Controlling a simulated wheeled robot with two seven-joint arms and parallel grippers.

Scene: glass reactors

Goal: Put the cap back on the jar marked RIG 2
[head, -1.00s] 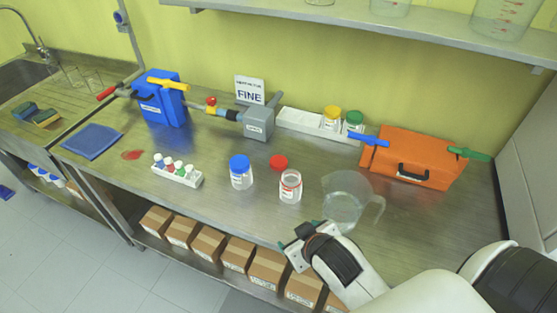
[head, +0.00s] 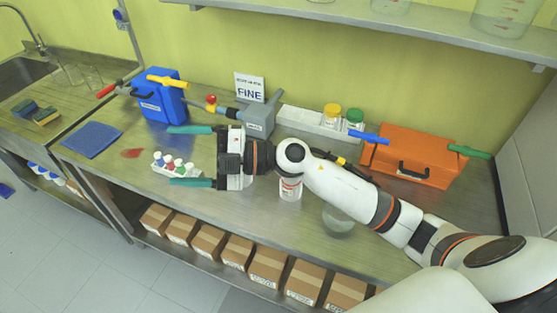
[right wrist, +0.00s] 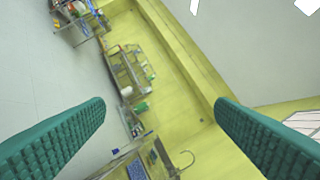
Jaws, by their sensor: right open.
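An open clear jar with a red rim and a red-and-white label (head: 290,190) stands on the steel bench in the head view. Its top is partly covered by my right arm, and I cannot read its label. The loose red cap seen earlier behind this jar is hidden by the arm. A blue-capped jar to its left is mostly hidden behind my right gripper. My right gripper (head: 170,156) is wide open and empty, above the bench and pointing left. Its two teal fingers also show in the right wrist view (right wrist: 160,115), with nothing between them. My left gripper is out of view.
A rack of small capped vials (head: 176,167) is near the right gripper's fingers. A glass jug (head: 338,221) is partly under my arm. A blue box (head: 160,103), grey valve block (head: 259,122), white tray (head: 295,120) and orange case (head: 412,160) stand behind.

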